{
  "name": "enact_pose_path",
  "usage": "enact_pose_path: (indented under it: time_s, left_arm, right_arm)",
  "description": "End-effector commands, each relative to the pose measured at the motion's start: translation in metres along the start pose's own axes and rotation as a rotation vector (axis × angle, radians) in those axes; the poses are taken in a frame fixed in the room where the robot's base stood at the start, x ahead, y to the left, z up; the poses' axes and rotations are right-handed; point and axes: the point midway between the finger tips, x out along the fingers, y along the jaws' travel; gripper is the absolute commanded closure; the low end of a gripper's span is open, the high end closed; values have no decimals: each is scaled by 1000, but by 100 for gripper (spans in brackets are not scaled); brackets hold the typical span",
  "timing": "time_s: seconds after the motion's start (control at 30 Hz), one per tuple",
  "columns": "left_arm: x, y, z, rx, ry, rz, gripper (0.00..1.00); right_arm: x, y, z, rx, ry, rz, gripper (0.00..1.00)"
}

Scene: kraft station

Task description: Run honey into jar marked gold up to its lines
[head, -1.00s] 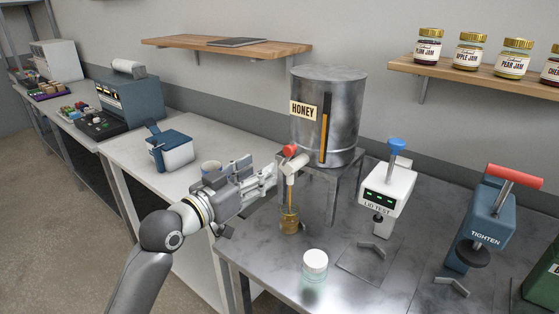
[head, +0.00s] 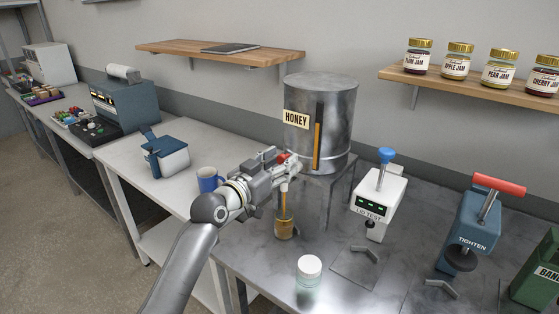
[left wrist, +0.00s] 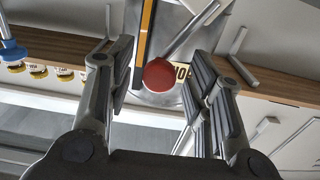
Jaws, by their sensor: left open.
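The honey tank (head: 343,120) stands on a metal stand, with an amber level strip on its front. Its tap has a red knob (head: 282,158), which shows round in the left wrist view (left wrist: 160,76). A honey stream (head: 284,203) falls from the spout into a glass jar (head: 284,228) standing below. The jar looks amber with honey; its marking and lines are too small to read. My left gripper (head: 286,164) is at the tap, open, its fingers on either side of the red knob. I cannot tell whether they touch it. My right gripper is not in view.
A white-lidded jar (head: 308,268) stands on the metal table in front. The lid tester (head: 378,205) and the tightening press (head: 475,228) stand to the right. A blue mug (head: 208,180) is on the white counter behind my left arm. Jam jars line a shelf.

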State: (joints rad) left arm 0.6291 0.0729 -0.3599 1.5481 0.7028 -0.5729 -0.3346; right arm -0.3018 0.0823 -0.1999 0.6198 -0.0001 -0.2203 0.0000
Motion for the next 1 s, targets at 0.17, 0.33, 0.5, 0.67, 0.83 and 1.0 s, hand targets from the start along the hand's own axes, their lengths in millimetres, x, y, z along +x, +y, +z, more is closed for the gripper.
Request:
enact_pose_path:
  time_s: [0.17, 0.33, 0.5, 0.67, 0.83, 1.0]
  left_arm:
    - [2, 0, 0, 0, 0, 0, 53]
    - [1, 0, 0, 0, 0, 0, 59]
    - [1, 0, 0, 0, 0, 0, 81]
    - [1, 0, 0, 0, 0, 0, 100]
    - [1, 0, 0, 0, 0, 0, 100]
    - [1, 1, 2, 16, 0, 0, 100]
  right_arm:
    - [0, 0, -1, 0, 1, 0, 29]
    - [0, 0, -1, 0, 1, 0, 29]
    - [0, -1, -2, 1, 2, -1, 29]
    - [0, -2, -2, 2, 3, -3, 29]
    - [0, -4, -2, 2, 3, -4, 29]
    - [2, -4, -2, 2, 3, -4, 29]
